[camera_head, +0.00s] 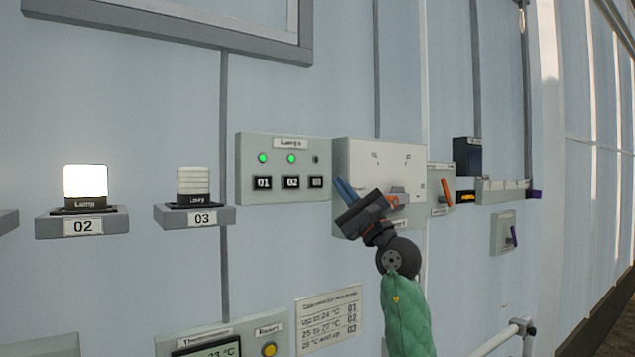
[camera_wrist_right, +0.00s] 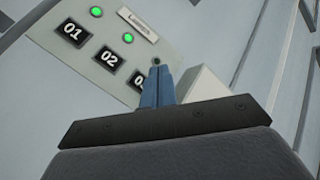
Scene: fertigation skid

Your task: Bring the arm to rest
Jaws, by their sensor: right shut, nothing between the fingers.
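My right arm, in a green sleeve, reaches up from the bottom of the head view. My right gripper (camera_head: 345,188) has blue fingers that are shut with nothing between them. It is in front of the left part of a white dial panel (camera_head: 375,158); whether it touches the panel I cannot tell. In the right wrist view the shut fingers (camera_wrist_right: 158,88) point toward the lamp switch panel (camera_wrist_right: 125,25) and overlap its button 03. My left gripper does not show.
The lamp panel (camera_head: 285,150) has buttons 01, 02 and 03, with two green lights lit. Lamp 02 (camera_head: 85,183) glows white; lamp 03 (camera_head: 193,183) is unlit. An orange-handled lever (camera_head: 446,192) is to the right. A thermometer (camera_head: 207,345) and a notice (camera_head: 328,318) are below.

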